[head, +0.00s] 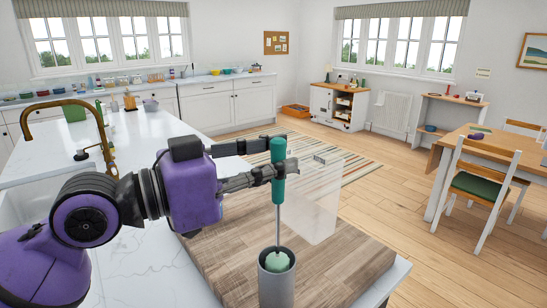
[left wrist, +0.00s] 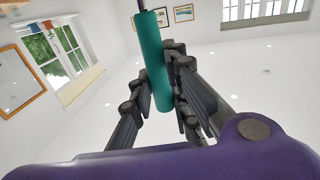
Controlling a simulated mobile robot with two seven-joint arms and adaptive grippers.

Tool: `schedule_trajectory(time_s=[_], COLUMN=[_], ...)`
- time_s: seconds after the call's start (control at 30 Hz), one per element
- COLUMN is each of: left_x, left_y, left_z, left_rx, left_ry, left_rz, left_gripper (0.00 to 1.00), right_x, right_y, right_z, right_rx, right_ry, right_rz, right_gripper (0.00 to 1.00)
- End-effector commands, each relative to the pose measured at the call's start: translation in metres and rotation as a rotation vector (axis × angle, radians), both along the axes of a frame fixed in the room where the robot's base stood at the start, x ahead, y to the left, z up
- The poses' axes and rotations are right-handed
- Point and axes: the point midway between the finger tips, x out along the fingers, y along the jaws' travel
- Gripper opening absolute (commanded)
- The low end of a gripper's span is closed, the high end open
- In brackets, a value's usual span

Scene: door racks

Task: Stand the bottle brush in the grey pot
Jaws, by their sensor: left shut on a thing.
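The bottle brush has a green handle (head: 278,187), a thin metal shaft and a pale green head (head: 277,262). It is upright, with the head inside the mouth of the grey pot (head: 276,291). The head's lower part is hidden by the pot wall, so I cannot tell whether it touches the bottom. The pot stands at the front of the wooden board. My left gripper (head: 284,160) is shut on the handle, above the pot. In the left wrist view the handle (left wrist: 153,55) lies between the fingers (left wrist: 157,88). My right gripper is out of view.
The wooden board (head: 220,255) lies on the white marble worktop (head: 130,262). A clear upright panel (head: 318,205) stands just behind and right of the brush. A brass tap (head: 100,125) is at the left. Bare board lies right of the pot.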

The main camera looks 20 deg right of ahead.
Motion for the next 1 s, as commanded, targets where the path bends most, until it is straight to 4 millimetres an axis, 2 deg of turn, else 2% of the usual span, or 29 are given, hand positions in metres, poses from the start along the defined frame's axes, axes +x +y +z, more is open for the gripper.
schedule_trajectory(time_s=[0.33, 0.37, 0.5, 0.83, 1.0], left_x=[0.0, 0.0, 0.0, 0.0, -0.003], left_y=[0.0, 0.0, 0.0, 0.002, 0.022], left_z=[-0.001, -0.001, -0.001, -0.001, -0.002], left_rx=[0.0, 0.0, 0.0, 0.0, 0.002], left_ry=[-0.001, -0.001, 0.0, 0.0, 0.001], left_rz=[0.0, 0.0, 0.0, 0.0, 0.003], left_gripper=[0.0, 0.2, 0.38, 0.38, 0.38], right_x=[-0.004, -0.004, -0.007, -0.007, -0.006], right_y=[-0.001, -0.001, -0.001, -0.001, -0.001], right_z=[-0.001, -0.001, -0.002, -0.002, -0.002], right_rx=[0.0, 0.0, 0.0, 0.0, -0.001], right_ry=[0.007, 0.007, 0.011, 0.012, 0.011], right_rz=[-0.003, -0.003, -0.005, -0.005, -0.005], right_gripper=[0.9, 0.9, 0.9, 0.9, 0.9])
